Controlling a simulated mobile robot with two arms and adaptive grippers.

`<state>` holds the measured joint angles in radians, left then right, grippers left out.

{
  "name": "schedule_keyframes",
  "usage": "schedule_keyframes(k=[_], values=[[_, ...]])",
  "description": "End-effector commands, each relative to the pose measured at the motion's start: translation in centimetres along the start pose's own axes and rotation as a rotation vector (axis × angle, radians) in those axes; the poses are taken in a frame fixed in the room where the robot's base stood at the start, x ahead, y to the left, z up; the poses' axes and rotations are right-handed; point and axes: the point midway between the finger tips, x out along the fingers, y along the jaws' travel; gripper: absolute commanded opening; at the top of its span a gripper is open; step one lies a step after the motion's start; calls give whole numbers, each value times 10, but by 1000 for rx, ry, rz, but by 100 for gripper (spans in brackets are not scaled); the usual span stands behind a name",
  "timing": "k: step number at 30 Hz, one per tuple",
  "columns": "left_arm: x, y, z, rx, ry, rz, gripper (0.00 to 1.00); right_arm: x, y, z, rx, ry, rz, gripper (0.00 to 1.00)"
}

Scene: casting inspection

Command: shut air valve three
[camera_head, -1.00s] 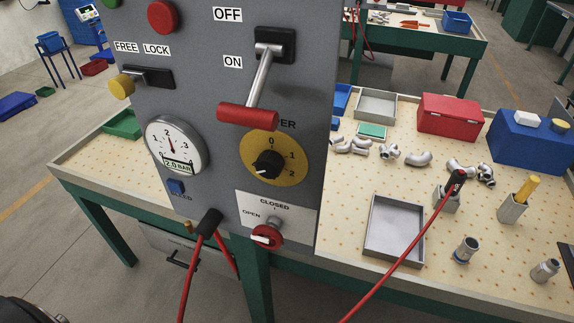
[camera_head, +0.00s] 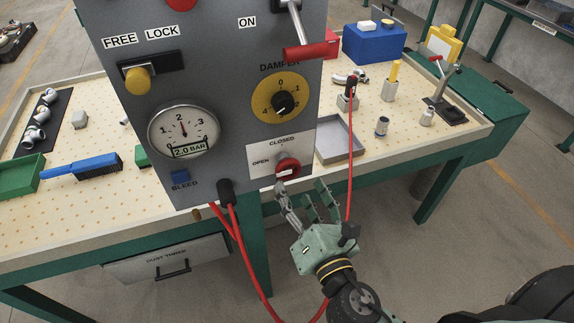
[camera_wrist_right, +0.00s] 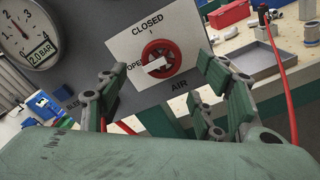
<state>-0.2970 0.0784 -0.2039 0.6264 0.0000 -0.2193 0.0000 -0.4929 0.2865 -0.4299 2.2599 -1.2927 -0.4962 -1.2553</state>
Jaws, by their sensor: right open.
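My right gripper (camera_head: 303,192) is open and empty, just below and in front of the wheel. In the wrist view its fingers stand to either side of the wheel, and I see no contact. My left gripper is not in view.
The panel also carries a pressure gauge (camera_head: 183,133) reading about 2 bar, a yellow damper dial (camera_head: 267,97), a yellow knob (camera_head: 139,80) and a red-handled lever (camera_head: 305,51). Red hoses (camera_head: 241,250) hang in front. A grey tray (camera_head: 341,140) lies on the bench behind.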

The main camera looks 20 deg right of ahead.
Motion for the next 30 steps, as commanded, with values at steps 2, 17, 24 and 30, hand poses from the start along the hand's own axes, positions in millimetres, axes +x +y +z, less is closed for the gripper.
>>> schedule_keyframes(k=[2,17,24,30], values=[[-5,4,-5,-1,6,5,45,6,4,6,-11,-9,5,61],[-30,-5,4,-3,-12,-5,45,73,3,5,-6,-6,3,61],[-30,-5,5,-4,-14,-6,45,76,2,3,-4,-5,3,61],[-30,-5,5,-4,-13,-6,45,76,2,3,-4,-6,3,51]])
